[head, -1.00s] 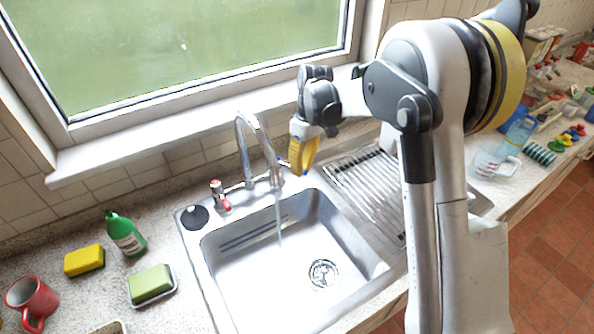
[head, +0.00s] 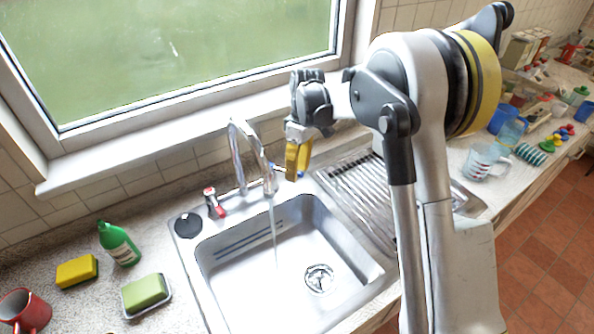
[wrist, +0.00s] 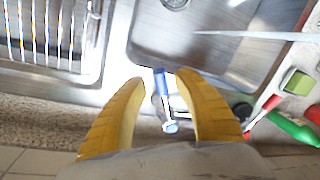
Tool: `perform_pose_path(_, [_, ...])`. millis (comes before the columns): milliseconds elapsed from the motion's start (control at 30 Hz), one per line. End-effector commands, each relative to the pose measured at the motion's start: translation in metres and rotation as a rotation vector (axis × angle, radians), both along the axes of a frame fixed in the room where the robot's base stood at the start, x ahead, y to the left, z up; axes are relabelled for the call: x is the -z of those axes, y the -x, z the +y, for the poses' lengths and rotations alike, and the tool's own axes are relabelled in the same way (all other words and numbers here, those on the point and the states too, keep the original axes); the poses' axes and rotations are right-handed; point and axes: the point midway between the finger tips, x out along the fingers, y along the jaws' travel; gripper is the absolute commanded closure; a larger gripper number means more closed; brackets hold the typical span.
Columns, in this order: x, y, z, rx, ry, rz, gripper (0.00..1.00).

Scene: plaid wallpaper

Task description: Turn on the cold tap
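The cold tap's blue handle (wrist: 160,82) shows in the wrist view between my gripper's (wrist: 161,76) two yellow fingers, with gaps on both sides. The fingers are spread apart. In the head view my gripper (head: 297,174) points down just right of the curved chrome spout (head: 237,150); it hides most of the cold tap, and only a bit of blue shows beside it. A stream of water (head: 273,235) runs from the spout into the sink.
The red-marked hot tap (head: 213,203) stands left of the spout. The sink (head: 245,275) holds no objects. A draining rack (head: 360,195) lies to its right. A green bottle (head: 119,244) and sponges stand at left. The window sill (head: 180,140) runs close behind.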

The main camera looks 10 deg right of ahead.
Motion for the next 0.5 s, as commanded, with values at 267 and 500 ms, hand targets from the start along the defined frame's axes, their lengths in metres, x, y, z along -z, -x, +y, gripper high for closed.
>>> perform_pose_path(267, [-0.005, -0.001, 0.0, 0.0, -0.001, -0.001, 0.63])
perform_pose_path(500, [-0.049, -0.007, -0.006, 0.0, -0.001, -0.001, 0.63])
